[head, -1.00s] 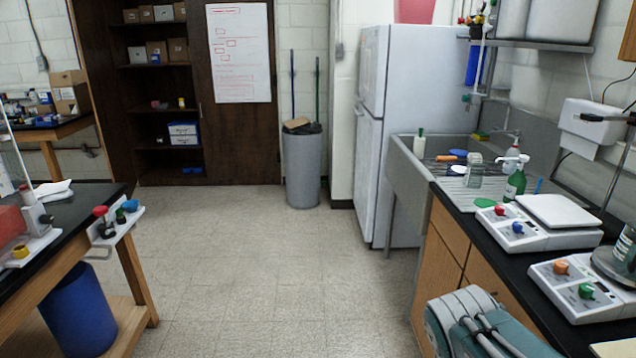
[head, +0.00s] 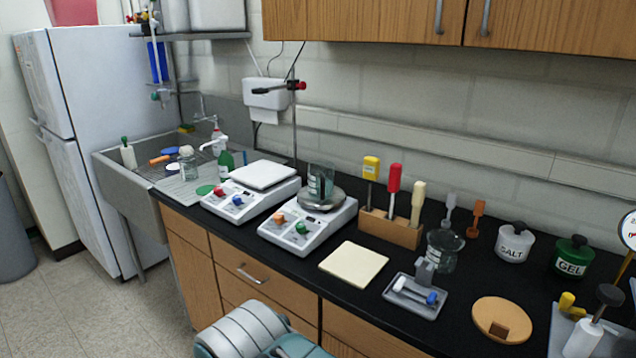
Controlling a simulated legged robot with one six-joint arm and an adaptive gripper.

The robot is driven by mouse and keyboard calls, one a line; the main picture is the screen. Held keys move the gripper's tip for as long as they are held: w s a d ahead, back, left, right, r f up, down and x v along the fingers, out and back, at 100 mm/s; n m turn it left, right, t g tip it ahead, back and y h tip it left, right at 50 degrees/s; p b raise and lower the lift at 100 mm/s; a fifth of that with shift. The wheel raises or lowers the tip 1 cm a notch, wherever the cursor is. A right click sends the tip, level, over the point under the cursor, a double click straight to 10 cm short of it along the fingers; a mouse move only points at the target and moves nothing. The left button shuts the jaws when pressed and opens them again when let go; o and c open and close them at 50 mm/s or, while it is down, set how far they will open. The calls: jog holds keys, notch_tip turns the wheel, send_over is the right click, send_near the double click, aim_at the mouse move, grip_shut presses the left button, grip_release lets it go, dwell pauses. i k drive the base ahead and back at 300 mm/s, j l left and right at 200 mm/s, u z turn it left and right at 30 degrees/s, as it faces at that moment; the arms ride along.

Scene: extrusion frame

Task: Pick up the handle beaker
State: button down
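Two glass vessels on the black counter could be the handle beaker. One clear glass beaker (head: 442,252) stands right of the wooden tool block, behind a small grey tray; a grey upright piece in front of it may be a handle, but I cannot tell. Another glass beaker (head: 321,180) stands on the grey round plate of the right-hand white stirrer unit. Part of my arm shows at the bottom edge, below the counter front. My gripper is out of view.
The black counter (head: 378,322) also holds a wooden tool block (head: 390,228), a cream pad (head: 353,263), a grey tray (head: 414,297), a round wooden board (head: 502,319) and salt (head: 514,243) and gel (head: 572,257) jars. Wall cabinets (head: 370,20) hang above. Floor is free at lower left.

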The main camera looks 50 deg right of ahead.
aim_at(321, 173)
jog(key=z, duration=2.5)
jog(key=j+z, duration=0.3)
jog(key=j, duration=1.2)
